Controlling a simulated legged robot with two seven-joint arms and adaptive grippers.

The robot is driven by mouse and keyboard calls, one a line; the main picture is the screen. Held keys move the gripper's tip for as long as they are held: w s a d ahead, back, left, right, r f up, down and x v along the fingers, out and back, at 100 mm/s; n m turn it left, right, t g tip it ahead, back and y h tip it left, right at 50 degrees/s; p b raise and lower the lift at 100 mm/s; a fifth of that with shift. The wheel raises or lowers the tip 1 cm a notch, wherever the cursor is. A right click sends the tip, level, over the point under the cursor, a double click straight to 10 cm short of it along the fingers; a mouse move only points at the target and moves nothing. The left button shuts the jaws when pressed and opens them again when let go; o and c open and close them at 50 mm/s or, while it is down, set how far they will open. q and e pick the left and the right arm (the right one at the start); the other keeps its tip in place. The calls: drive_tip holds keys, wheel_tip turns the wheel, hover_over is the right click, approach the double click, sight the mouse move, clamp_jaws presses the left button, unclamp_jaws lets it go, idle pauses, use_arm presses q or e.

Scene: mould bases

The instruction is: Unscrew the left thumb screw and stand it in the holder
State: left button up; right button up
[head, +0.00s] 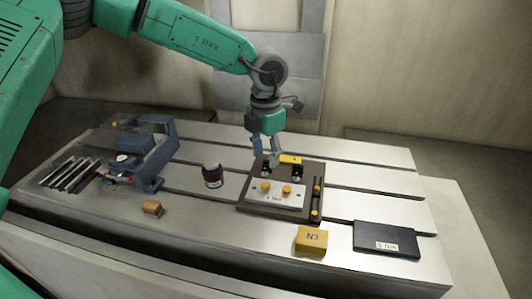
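The mould base (247,205) is a dark block on the slotted table with a pale plate (276,199) on top. The left thumb screw (266,186), with a yellow head, stands on the plate beside a second yellow-headed screw (287,190). A dark strip with small yellow parts (315,212) runs along the base's right side; I cannot tell whether it is the holder. My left gripper (266,157) points down above the back left of the base, behind and above the left screw, apart from it. Its fingers look spread, with nothing seen between them. My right gripper is not in view.
A yellow bar (290,159) is at the base's back edge. A dark jar (212,175) stands left of the base, and a blue-grey vise (146,160) further left. A yellow block (311,241) and black case (386,240) lie at front right, a small brown block (152,208) at front left.

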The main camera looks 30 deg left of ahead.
use_arm(q)
drive_tip(key=shift+s+a+f+b, duration=0.15)
drive_tip(key=shift+f+b, duration=0.4)
drive_tip(key=shift+b, duration=0.05)
wheel_tip(320, 180, down, 4)
drive_tip(key=b, duration=0.4)
drive_tip(key=shift+f+b, duration=0.25)
drive_tip(key=shift+b, duration=0.1)
drive_tip(key=shift+d, duration=0.2)
drive_tip(key=m+p, duration=0.2)
drive_tip(key=p, duration=0.1)
drive_tip(key=r+m+p, duration=0.1)
drive_tip(key=m+p, duration=0.2)
drive_tip(key=p, duration=0.1)
drive_tip(key=shift+a+p, duration=0.15)
drive_tip(key=shift+p, duration=0.15)
drive_tip(key=shift+f+m, duration=0.25)
drive_tip(key=shift+m, duration=0.35)
drive_tip(key=m+p, duration=0.4)
drive_tip(key=p, duration=0.1)
drive_tip(key=shift+r+m, duration=0.2)
drive_tip(key=shift+m, duration=0.1)
drive_tip(key=shift+f+m, duration=0.25)
drive_tip(key=shift+m, duration=0.75)
drive_tip(key=m, duration=0.5)
